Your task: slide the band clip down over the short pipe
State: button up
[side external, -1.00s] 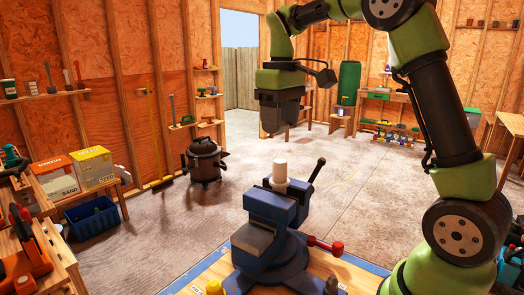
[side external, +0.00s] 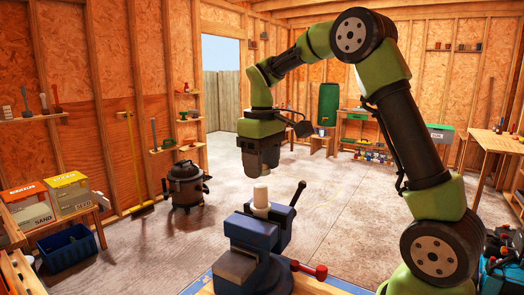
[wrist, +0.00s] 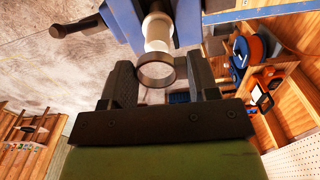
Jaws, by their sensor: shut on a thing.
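The short pipe (side external: 261,198) is a white cylinder standing upright in the blue vise (side external: 252,238). It also shows in the wrist view (wrist: 158,30). My gripper (side external: 258,172) points down, just above the pipe's top. In the wrist view my gripper (wrist: 162,75) has its two dark fingers on either side of the band clip (wrist: 142,77), a dark, thin ring, and is shut on it. The ring appears close to the pipe's end, overlapping it in that view; the exact gap cannot be told. In the side view the clip is too small and dark to make out clearly.
The vise handle with a dark knob (side external: 298,192) rises right of the pipe. A shop vacuum (side external: 186,186) stands on the floor at left. Free air surrounds the pipe above the vise.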

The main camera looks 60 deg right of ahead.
aim_at(262, 187)
jog(key=shift+f, duration=0.65)
jog(key=shift+f, duration=3.05)
dwell(0.4)
jog(key=o, duration=1)
jog(key=shift+r, duration=0.1)
notch_tip(262, 187, up, 10)
jog(key=shift+f, duration=0.15)
